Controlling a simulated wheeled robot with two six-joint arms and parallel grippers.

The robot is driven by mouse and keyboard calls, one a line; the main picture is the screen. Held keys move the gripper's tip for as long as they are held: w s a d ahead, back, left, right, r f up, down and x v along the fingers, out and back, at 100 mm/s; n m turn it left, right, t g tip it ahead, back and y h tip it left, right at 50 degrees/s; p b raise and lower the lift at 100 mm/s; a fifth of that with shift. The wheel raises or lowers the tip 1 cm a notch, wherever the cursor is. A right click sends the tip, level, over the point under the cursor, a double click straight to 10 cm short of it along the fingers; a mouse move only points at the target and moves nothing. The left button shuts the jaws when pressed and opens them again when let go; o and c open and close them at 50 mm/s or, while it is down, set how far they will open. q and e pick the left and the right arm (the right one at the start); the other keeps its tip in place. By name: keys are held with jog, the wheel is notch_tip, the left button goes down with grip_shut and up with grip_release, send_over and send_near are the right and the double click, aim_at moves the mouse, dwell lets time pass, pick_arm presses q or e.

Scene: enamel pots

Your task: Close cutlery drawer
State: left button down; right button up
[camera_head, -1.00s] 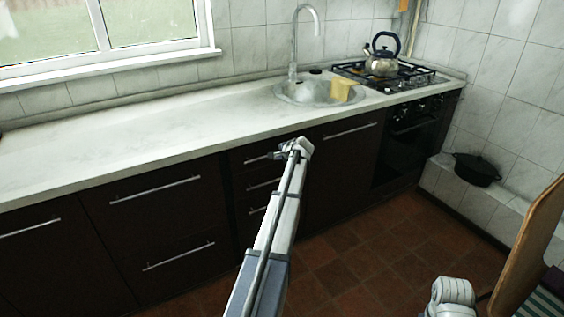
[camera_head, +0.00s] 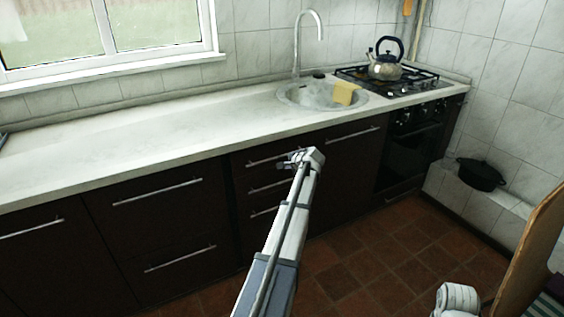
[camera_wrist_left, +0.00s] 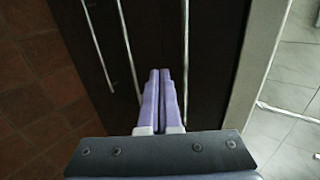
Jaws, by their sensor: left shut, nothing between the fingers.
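The top drawer (camera_head: 239,165) of the narrow dark drawer stack sits under the white worktop. It appears flush or nearly flush with the drawers below; a small gap cannot be ruled out. Its bar handle (camera_head: 262,160) is partly hidden by my left arm, and also shows in the left wrist view (camera_wrist_left: 186,45). My left gripper (camera_head: 284,164) is in front of the top drawer's right part. Its fingers (camera_wrist_left: 160,72) are shut and empty, pointing at the dark front beside the handle. Contact cannot be told.
The worktop (camera_head: 130,155) overhangs the drawers. A sink (camera_head: 300,93) with a yellow cloth (camera_head: 344,92) and a kettle (camera_head: 385,66) on the hob are above. A black pot (camera_head: 480,174) stands on a tiled ledge. Open tiled floor (camera_head: 385,250) lies to the right.

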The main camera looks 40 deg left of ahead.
pick_arm(q)
jog(key=p+v, duration=0.3)
jog(key=v, duration=0.5)
jog(key=shift+r+p, duration=0.2)
jog(key=shift+p, duration=0.2)
pick_arm(e)
notch_tip(320, 180, up, 5)
jog(key=shift+a+r, duration=0.1)
jog(key=shift+r, duration=0.05)
pick_arm(q)
jog(key=shift+s, duration=0.1)
